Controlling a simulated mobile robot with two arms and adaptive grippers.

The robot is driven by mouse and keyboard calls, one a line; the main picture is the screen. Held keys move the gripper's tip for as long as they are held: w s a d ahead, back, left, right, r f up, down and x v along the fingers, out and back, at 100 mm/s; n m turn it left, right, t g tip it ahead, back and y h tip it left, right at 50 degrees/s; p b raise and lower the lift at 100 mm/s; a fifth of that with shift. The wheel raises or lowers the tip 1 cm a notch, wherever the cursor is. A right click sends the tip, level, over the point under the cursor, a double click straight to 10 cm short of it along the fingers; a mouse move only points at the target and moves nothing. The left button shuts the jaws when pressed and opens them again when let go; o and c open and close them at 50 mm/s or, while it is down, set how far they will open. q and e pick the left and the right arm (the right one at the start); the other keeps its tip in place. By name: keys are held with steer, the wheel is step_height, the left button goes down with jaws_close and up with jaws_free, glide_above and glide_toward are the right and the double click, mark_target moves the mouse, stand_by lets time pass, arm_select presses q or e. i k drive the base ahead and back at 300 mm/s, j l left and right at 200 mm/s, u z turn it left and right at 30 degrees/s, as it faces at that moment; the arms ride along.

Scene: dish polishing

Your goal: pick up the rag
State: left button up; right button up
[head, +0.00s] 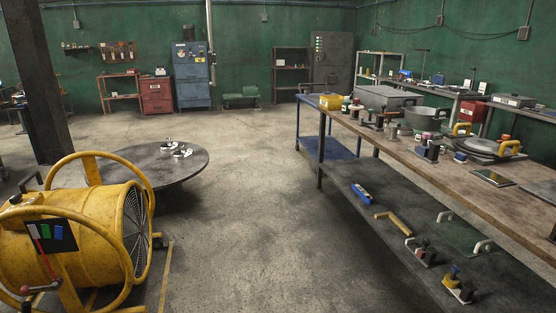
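I cannot make out a rag for certain in the head view. Small white and dark items (181,152) lie on a low round dark table (190,173) at the left, too small to tell what they are. Neither of my grippers is in view.
A yellow drum fan (85,230) stands front left beside a dark post (40,85). A long workbench (455,172) holding pots and tools runs along the right, with a lower shelf (390,245) of tools. The concrete floor (240,215) between is clear.

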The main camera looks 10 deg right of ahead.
mark_target(438, 137)
steer(key=i, duration=0.6)
steer(key=i+z, duration=0.15)
steer(key=i, duration=0.4)
steer(key=i+j, duration=0.15)
steer(key=i, duration=0.45)
steer(key=i+j+z, duration=0.15)
steer(key=i, duration=0.45)
